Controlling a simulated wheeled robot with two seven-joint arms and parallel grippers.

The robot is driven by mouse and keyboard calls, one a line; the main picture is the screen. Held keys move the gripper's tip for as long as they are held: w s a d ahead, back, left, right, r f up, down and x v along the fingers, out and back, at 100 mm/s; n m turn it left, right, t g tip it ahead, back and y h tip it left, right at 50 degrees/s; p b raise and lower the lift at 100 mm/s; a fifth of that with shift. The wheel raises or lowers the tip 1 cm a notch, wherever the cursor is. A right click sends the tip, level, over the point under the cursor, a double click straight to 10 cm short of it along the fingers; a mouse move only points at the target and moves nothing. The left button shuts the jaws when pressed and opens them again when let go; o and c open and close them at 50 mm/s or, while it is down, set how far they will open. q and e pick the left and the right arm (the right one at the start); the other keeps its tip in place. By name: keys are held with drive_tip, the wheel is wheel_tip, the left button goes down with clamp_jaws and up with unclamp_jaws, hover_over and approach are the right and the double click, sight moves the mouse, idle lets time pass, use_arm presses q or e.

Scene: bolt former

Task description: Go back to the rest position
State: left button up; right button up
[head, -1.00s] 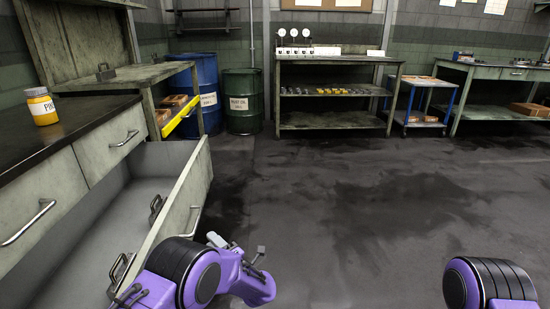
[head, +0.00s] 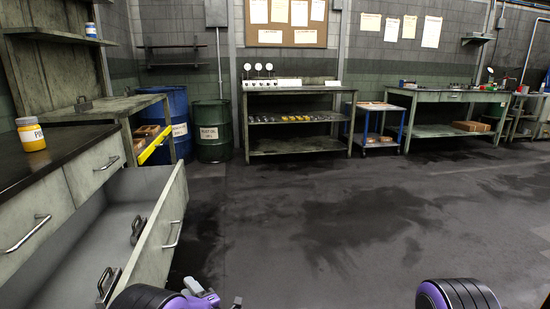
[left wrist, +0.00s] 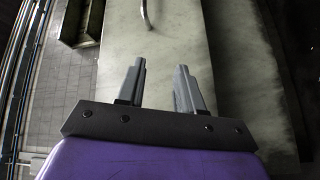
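My left gripper (left wrist: 158,82) shows in the left wrist view with its two grey fingers apart and nothing between them. A pale drawer front with a metal handle (left wrist: 148,15) lies beyond the fingertips, and I cannot tell how far off it is. In the head view, part of my left arm shows at the bottom edge, beside the open drawer (head: 160,235). Its fingers are too small or cut off there to judge. My right arm shows only as a purple and black link at the bottom right; its gripper is out of view.
The open drawer juts out from the dark-topped bench (head: 60,150) at left and holds black-handled items (head: 137,230). A yellow jar (head: 31,135) stands on the bench. Blue (head: 178,120) and green (head: 212,132) drums and a gauge bench (head: 290,93) stand behind. The floor ahead is clear.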

use_arm(q)
drive_tip(key=s+a+f+m+g+h, duration=0.25)
drive_tip(key=s+f+m+h, duration=0.55)
drive_tip(key=s+f+m, duration=0.65)
drive_tip(key=s+a+f+m+g+h, duration=0.15)
drive_tip(key=s+g, duration=0.25)
drive_tip(key=s, duration=1)
drive_tip(key=s+a+f+g+h, duration=0.15)
drive_tip(key=s+g, duration=0.25)
drive_tip(key=s, duration=1)
wheel_tip(320, 180, up, 26)
drive_tip(key=p, duration=2.5)
drive_tip(key=shift+w+a+f+t+y, duration=0.2)
drive_tip(key=shift+w+f+t+y, duration=0.05)
drive_tip(key=shift+w+t+y, duration=0.15)
drive_tip(key=shift+s, duration=0.1)
